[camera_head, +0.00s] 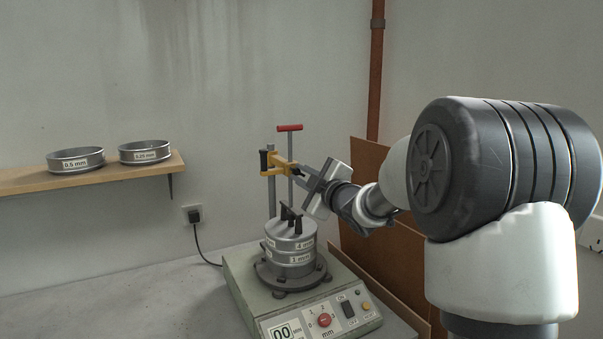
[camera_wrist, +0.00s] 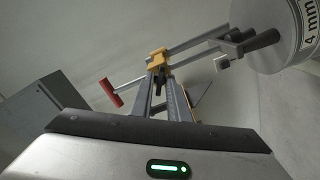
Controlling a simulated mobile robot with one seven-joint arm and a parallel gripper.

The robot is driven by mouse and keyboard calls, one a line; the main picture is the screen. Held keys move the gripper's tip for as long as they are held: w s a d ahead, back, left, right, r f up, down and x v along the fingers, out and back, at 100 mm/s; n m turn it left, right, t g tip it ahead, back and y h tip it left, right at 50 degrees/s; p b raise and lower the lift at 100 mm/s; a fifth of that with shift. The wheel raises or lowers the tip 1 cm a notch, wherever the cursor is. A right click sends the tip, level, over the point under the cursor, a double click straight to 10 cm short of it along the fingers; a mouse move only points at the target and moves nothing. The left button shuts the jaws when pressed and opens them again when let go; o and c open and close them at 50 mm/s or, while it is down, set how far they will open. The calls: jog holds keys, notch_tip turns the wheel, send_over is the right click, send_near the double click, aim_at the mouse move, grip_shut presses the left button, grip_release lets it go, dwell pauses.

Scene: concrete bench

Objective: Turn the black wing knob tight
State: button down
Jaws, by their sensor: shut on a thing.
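My gripper (camera_head: 299,171) is at the yellow clamp piece (camera_head: 278,163), above and behind the sieve stack (camera_head: 291,246). In the wrist view its fingers close on the yellow piece (camera_wrist: 157,60), which has grey rods and a red cross handle (camera_wrist: 110,92). The red handle (camera_head: 289,128) is at the top in the head view. A dark, upright winged part, seemingly the black wing knob (camera_head: 291,212), stands on the stack's lid, apart from my gripper. In the wrist view a dark arm (camera_wrist: 262,40) shows by the "4 mm" sieve (camera_wrist: 307,35); the knob's full shape is unclear.
The stack stands on a grey-green shaker base (camera_head: 246,291) with a red knob and switches in front. Two sieves (camera_head: 75,160) (camera_head: 144,151) sit on a wooden shelf (camera_head: 110,176) at the left. Brown panels (camera_head: 366,250) stand at the right. Bench left of the base is clear.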

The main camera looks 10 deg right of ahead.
jog(key=m+p, duration=0.4)
jog(key=m, duration=0.7)
jog(key=shift+p, duration=0.4)
jog(key=shift+m, duration=0.3)
jog(key=c, duration=1.7)
grip_release()
jog(key=v, duration=1.7)
jog(key=shift+s, duration=0.2)
